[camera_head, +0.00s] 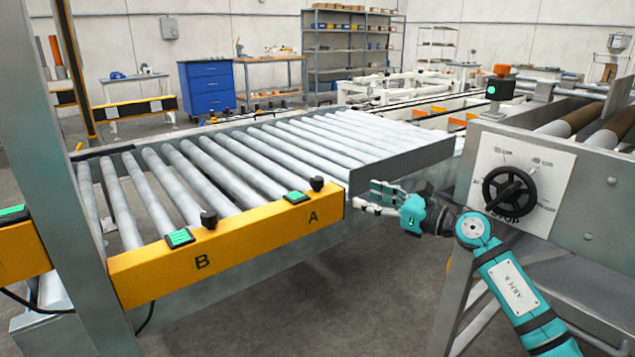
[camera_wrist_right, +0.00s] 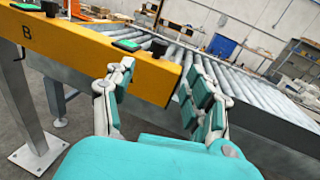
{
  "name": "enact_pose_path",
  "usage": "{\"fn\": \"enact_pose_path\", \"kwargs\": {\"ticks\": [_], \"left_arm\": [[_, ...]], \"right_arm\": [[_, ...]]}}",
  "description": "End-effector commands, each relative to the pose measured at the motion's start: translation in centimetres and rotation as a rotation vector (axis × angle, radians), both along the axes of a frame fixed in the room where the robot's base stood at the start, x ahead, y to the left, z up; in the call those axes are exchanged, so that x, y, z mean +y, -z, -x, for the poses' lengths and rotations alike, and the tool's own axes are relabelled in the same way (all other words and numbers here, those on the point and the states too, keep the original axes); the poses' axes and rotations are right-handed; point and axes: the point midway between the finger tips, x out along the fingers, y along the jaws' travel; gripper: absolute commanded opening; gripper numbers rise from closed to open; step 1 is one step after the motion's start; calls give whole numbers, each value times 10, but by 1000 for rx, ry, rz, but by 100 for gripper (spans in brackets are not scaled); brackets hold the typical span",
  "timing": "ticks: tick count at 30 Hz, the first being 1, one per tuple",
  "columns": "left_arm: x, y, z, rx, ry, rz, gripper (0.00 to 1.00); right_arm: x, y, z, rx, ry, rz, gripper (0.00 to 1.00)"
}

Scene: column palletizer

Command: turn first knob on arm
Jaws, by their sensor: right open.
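A yellow control panel (camera_head: 232,258) runs along the front of the roller conveyor, marked B and A. It carries two small black knobs: one near A (camera_head: 317,184) and one near B (camera_head: 209,219). Each has a green-topped button to its left. My right gripper (camera_head: 372,198) is open and empty, just right of the panel's A end, apart from both knobs. In the right wrist view its fingers (camera_wrist_right: 158,95) are spread, with the yellow panel (camera_wrist_right: 95,60) beyond them and the A knob (camera_wrist_right: 157,48) above the gap. My left gripper is not in view.
A large black dial (camera_head: 508,194) on a white plate stands on the grey machine at right, close to my right arm. The roller conveyor (camera_head: 250,160) fills the middle. A grey post (camera_head: 62,170) rises at left. Open floor lies in front of the panel.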

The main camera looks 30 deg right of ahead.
Motion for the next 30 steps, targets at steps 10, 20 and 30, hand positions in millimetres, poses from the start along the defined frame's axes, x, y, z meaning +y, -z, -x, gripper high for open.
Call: {"fn": "enact_pose_path", "kwargs": {"ticks": [10, 20, 30], "left_arm": [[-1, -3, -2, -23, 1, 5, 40], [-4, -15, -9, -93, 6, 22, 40], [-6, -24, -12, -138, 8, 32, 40]], "right_arm": [[23, -2, -70, -5, 1, -7, 55], [42, 0, -127, -3, 0, -7, 55], [48, 0, -143, 0, 0, -3, 55]]}}
